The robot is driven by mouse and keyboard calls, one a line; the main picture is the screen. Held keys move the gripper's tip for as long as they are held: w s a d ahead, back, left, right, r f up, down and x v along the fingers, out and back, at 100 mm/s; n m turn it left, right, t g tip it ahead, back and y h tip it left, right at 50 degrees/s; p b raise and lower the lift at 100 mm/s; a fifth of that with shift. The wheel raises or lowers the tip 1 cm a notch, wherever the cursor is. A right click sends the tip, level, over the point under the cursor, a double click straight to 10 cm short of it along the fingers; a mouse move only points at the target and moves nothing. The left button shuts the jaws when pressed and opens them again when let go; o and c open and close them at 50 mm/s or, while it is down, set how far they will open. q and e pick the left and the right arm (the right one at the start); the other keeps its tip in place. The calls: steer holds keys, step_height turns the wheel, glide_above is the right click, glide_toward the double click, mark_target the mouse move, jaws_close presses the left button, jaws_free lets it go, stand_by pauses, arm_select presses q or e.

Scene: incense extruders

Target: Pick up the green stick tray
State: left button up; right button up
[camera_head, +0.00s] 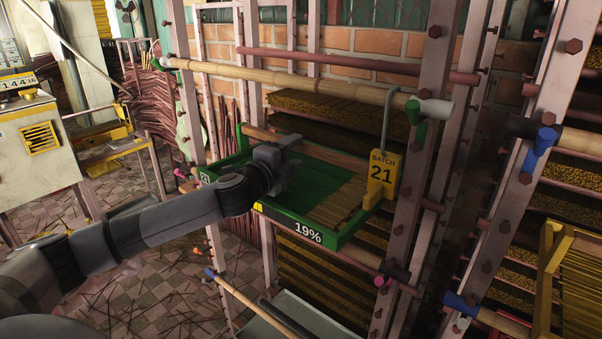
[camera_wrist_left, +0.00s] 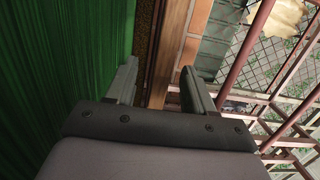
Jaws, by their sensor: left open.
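The green stick tray (camera_head: 282,219) sits in the rack in the middle of the head view, with a "19%" label on its front and thin sticks in its right part. My left gripper (camera_head: 285,164) is over the tray's left-middle part. In the left wrist view, the open fingers of my left gripper (camera_wrist_left: 160,86) straddle a brown wooden bar (camera_wrist_left: 165,55), with green tray surface (camera_wrist_left: 60,65) to the left. I cannot tell whether the fingers touch the bar. My arm and hand hide part of the tray. My right gripper is out of view.
A yellow "BATCH 21" sign (camera_head: 382,176) hangs on a hook at the tray's right end. A bamboo pole (camera_head: 300,82) crosses above the tray. Upright rack posts (camera_head: 418,130) stand to the right. A yellow tray (camera_head: 575,250) with sticks is at far right.

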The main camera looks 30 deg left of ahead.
mark_target(297, 148)
arm_select(q)
steer(key=w, duration=0.2)
steer(key=w+p, duration=0.1)
steer(key=shift+w+a+r, duration=0.2)
steer(key=shift+w+r, duration=0.05)
steer(key=shift+w, duration=0.05)
steer(key=shift+w+f, duration=0.1)
steer(key=shift+w, duration=0.7)
jaws_close()
